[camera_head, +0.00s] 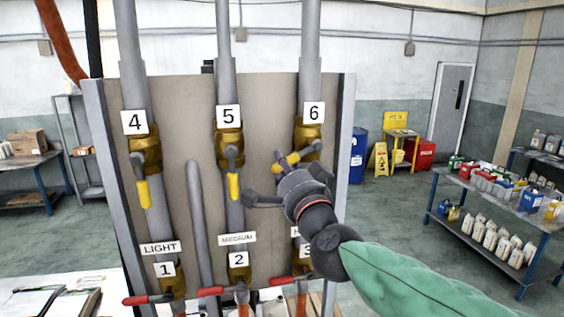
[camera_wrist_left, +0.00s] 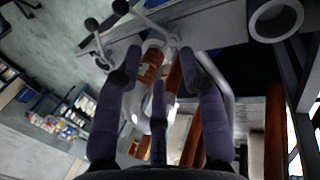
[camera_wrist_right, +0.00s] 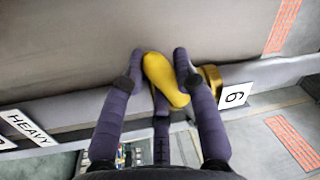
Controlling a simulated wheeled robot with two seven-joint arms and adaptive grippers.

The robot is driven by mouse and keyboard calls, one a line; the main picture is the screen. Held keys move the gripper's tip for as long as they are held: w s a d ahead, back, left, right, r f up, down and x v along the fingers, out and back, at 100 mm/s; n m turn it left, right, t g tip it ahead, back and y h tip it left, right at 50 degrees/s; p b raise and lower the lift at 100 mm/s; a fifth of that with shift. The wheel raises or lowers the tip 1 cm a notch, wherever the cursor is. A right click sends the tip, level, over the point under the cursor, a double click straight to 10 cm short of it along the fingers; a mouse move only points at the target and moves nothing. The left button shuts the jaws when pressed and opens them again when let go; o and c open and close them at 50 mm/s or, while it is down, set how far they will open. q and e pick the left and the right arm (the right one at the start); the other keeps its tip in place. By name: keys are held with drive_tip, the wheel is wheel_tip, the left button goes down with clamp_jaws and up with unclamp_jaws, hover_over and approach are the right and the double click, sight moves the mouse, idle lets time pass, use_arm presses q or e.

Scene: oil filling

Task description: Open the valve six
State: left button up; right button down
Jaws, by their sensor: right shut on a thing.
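Valve six is a brass valve (camera_head: 308,138) on the right pipe of the panel, under the label 6 (camera_head: 314,114). Its yellow handle (camera_head: 294,161) slants down to the left, partly hidden by my right gripper. My right gripper (camera_head: 279,172) is shut on this handle. In the right wrist view the yellow handle (camera_wrist_right: 163,82) lies between the fingers, with the label 6 (camera_wrist_right: 234,96) at the right. My left gripper (camera_wrist_left: 158,70) shows only in its wrist view. Its fingers are apart, with nothing clearly held between them.
Valves 4 (camera_head: 145,150) and 5 (camera_head: 230,145) have yellow handles hanging down. Lower valves 1 (camera_head: 168,280) and 2 (camera_head: 239,270) have red handles pointing left. My right arm partly covers valve 3. A table with bottles (camera_head: 500,190) stands at the right, with open floor between.

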drive_tip(key=shift+w+d+f+n+y, duration=0.15)
drive_tip(key=shift+f+n, duration=0.1)
drive_tip(key=shift+n, duration=0.25)
drive_tip(key=shift+s+d+f+n+y, duration=0.1)
drive_tip(key=shift+d+f+n+y, duration=0.1)
drive_tip(key=shift+n, duration=0.3)
drive_tip(key=c, duration=0.9)
unclamp_jaws()
drive_tip(key=shift+w, duration=0.1)
drive_tip(key=v, duration=1.2)
drive_tip(key=shift+r, duration=0.15)
